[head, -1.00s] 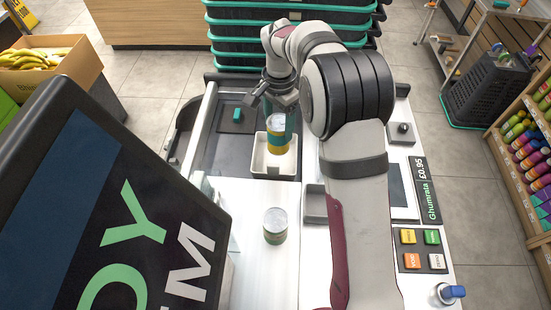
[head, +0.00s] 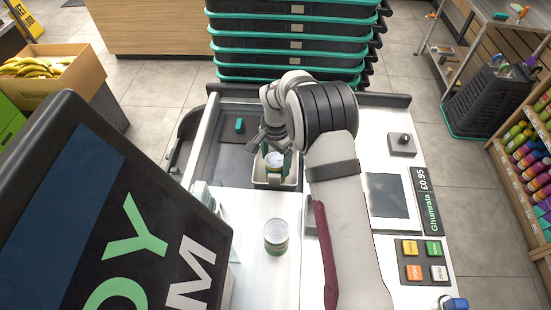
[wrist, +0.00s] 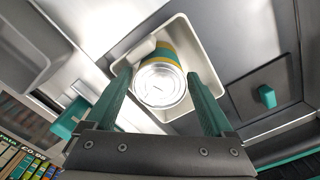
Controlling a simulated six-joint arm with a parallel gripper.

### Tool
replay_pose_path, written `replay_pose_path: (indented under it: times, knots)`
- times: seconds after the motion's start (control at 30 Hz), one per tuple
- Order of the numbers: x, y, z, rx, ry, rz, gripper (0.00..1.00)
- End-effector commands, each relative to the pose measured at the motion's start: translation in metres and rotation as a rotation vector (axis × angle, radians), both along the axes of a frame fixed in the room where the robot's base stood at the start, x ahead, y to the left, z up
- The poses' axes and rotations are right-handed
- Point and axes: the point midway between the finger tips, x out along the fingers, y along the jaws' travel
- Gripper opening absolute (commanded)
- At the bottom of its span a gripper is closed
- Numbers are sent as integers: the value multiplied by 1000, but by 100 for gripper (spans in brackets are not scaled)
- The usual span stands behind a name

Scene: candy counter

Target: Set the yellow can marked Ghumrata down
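The yellow and teal can (head: 275,165) with a silver lid is in a small white tray (head: 291,183), near its middle. I cannot read its label. In the wrist view the can (wrist: 161,82) has its lid toward the camera and the tray (wrist: 205,62) around it. My gripper (head: 279,155) is over the tray with its teal fingers on either side of the can. In the wrist view the fingers of my gripper (wrist: 160,80) look apart, with narrow gaps beside the lid. The can's underside is hidden.
A second can (head: 276,238) stands on the white counter in front of the tray. A dark screen (head: 388,195), coloured keys (head: 424,260) and a price sign reading Ghumrata (head: 429,205) lie to the right. A large monitor (head: 120,215) blocks the lower left.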

Motion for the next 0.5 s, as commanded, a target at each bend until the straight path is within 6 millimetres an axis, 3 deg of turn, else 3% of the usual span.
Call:
replay_pose_path:
  times: [0.3, 0.37, 0.5]
  knots:
    - [0, 0, 3, 0, -1, 0, 100]
    - [1, 0, 11, 1, -2, -1, 100]
    - [1, 0, 49, 1, -5, -1, 100]
